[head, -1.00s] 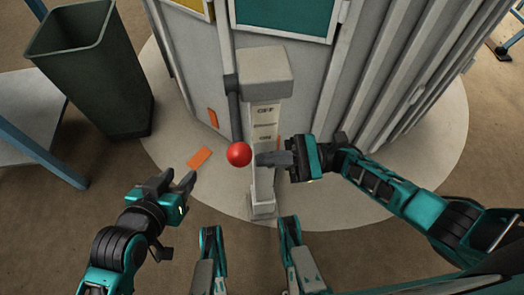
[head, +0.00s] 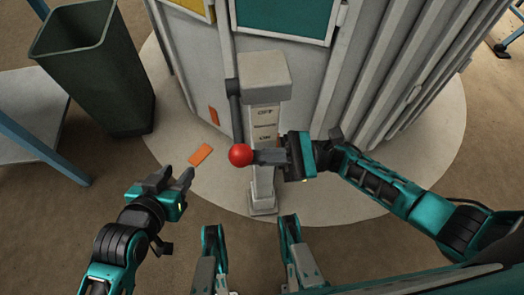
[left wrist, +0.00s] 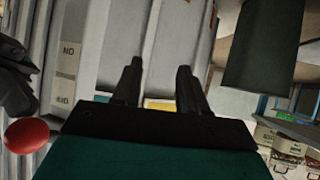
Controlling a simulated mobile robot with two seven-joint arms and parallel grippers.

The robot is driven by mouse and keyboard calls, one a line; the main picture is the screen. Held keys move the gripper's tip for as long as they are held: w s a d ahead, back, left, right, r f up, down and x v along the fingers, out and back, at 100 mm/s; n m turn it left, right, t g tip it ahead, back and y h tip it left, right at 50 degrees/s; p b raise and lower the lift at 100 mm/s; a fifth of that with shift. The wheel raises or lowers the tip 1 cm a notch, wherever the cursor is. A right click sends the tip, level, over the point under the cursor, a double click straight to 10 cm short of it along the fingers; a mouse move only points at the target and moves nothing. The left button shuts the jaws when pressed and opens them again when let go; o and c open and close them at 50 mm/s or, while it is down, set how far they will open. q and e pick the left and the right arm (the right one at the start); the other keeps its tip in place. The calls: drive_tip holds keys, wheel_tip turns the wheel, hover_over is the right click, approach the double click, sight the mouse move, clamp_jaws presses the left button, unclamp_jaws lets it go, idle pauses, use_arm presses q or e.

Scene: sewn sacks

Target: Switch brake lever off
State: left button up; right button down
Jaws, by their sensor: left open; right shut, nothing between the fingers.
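The brake lever is a dark rod (head: 235,110) with a red ball knob (head: 240,155) at its lower end. It hangs down along the left side of a grey post (head: 263,75) marked OFF above and ON below, with the knob beside and a little below the ON mark. My right gripper (head: 256,157) is shut and empty, its fingertips at the right side of the knob; whether they touch cannot be told. My left gripper (head: 173,180) is open and empty, left of and below the knob. The knob also shows in the left wrist view (left wrist: 26,135).
A dark green bin (head: 85,75) stands at the upper left beside a grey table (head: 30,120). A ribbed grey cabinet (head: 345,85) rises behind the post. An orange piece (head: 200,154) lies on the pale round floor patch.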

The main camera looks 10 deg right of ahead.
use_arm(q)
drive_tip(key=shift+r, duration=0.15)
use_arm(e)
drive_tip(key=shift+s+r+m, duration=0.2)
drive_tip(key=shift+r+m, duration=0.1)
use_arm(q)
wheel_tip(320, 180, up, 10)
drive_tip(key=s+a+p, duration=0.1)
drive_tip(key=a+p, duration=0.1)
drive_tip(key=p, duration=1.2)
drive_tip(key=shift+a+y, duration=0.25)
drive_tip(key=shift+y, duration=0.05)
use_arm(e)
wheel_tip(320, 180, up, 12)
drive_tip(key=s+m+t+h, duration=0.1)
drive_tip(key=s+m+t, duration=0.1)
drive_tip(key=m+t, duration=0.6)
drive_tip(key=m, duration=0.7)
drive_tip(key=shift+r+t, duration=0.25)
drive_tip(key=shift+t, duration=0.15)
use_arm(q)
drive_tip(key=shift+s+f, duration=0.1)
drive_tip(key=shift+f, duration=0.1)
use_arm(e)
drive_tip(key=shift+r, duration=0.15)
